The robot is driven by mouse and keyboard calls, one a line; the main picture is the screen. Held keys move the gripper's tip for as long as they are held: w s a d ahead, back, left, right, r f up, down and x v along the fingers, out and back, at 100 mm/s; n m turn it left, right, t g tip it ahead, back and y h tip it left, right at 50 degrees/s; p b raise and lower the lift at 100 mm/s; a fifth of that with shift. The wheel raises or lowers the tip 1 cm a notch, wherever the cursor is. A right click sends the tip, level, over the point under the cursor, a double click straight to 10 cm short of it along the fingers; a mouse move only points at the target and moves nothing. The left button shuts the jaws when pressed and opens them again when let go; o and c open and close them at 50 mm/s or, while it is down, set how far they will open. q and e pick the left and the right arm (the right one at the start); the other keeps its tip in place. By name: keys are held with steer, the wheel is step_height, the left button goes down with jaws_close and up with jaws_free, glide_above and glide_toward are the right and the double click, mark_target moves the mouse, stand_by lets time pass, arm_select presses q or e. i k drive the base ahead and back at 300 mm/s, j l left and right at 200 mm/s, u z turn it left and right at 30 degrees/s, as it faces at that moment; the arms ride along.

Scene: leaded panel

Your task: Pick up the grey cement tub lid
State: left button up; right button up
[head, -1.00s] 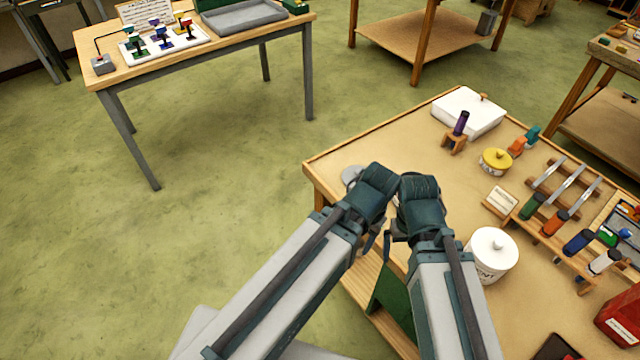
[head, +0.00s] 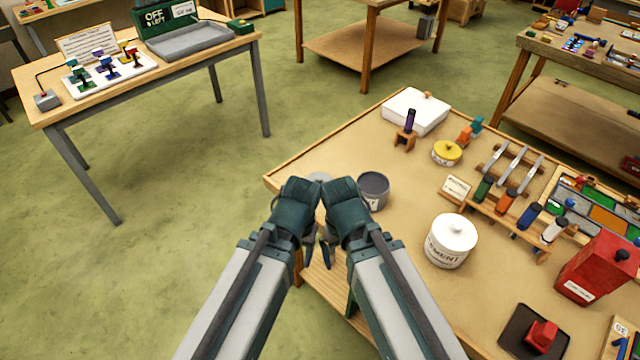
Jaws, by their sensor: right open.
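A light grey disc, seemingly the grey cement tub lid (head: 320,177), lies on the bench near its left edge. Only its far rim shows, behind my grippers. An open grey tub (head: 374,188) stands just right of it, its label partly hidden.
Bare bench top lies behind the grey tub. Open floor is at the left.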

mark_target(319, 177)
steer(key=i+j+z, duration=0.6)
steer(key=z, duration=0.25)
